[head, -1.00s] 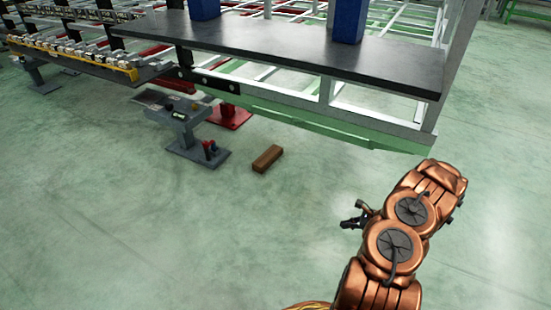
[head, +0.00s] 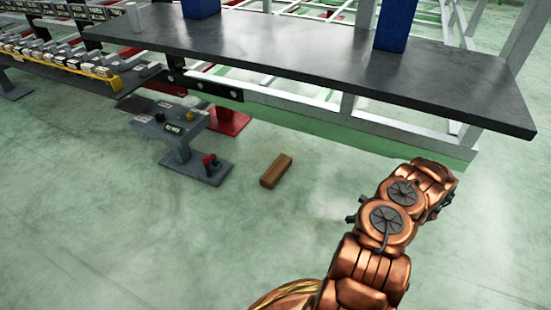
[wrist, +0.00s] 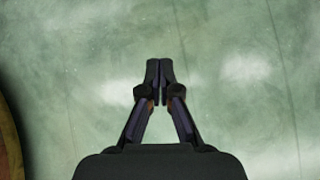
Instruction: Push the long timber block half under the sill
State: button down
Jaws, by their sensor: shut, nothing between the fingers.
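The long timber block (head: 276,170) is brown and lies on the green floor in the head view, in front of the chassis. It is near the lower frame edge, which looks like the sill (head: 350,133). The block appears to be out in front of that edge. In the wrist view my gripper (wrist: 160,68) is shut and empty, over bare floor. In the head view my arm is to the right of the block and well apart from it; the gripper's fingers cannot be made out there. The block is not in the wrist view.
A grey pedestal with a control box (head: 180,130) stands left of the block, its base plate on the floor. A red foot (head: 228,120) is behind it. A dark bench top (head: 330,65) overhangs the area. The floor in front of the block is clear.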

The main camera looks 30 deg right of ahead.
aim_at(271, 177)
jog(key=i, duration=1.05)
